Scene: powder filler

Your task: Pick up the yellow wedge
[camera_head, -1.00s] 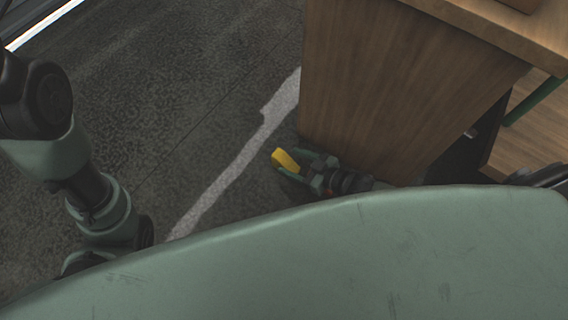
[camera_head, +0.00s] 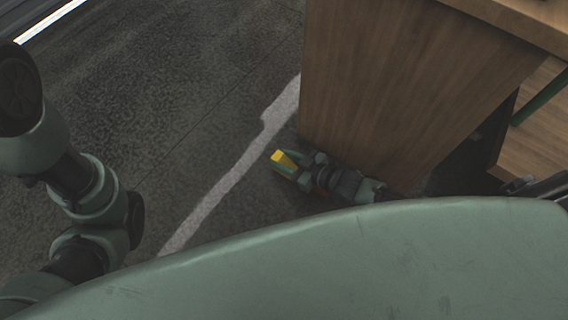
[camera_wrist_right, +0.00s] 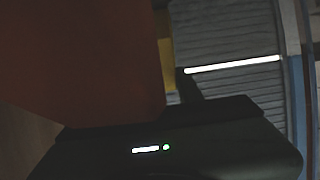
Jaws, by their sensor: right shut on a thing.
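The yellow wedge (camera_head: 284,160) is in the head view, left of the wooden desk's lower corner. My right gripper (camera_head: 287,165) is shut on it, with a green finger along its lower side. The rest of the wedge is hidden by the gripper. In the right wrist view, my gripper's dark body fills the bottom, and a dim yellowish patch (camera_wrist_right: 165,50) shows beside a dark finger; I cannot tell if the patch is the wedge. My left arm is at the left of the head view; its gripper does not show.
The wooden desk (camera_head: 390,90) stands just right of my right gripper, with its side panel close to it. Dark carpet (camera_head: 190,90) with a pale stripe (camera_head: 235,170) lies open to the left. A dark brown surface (camera_wrist_right: 80,60) fills the wrist view's left.

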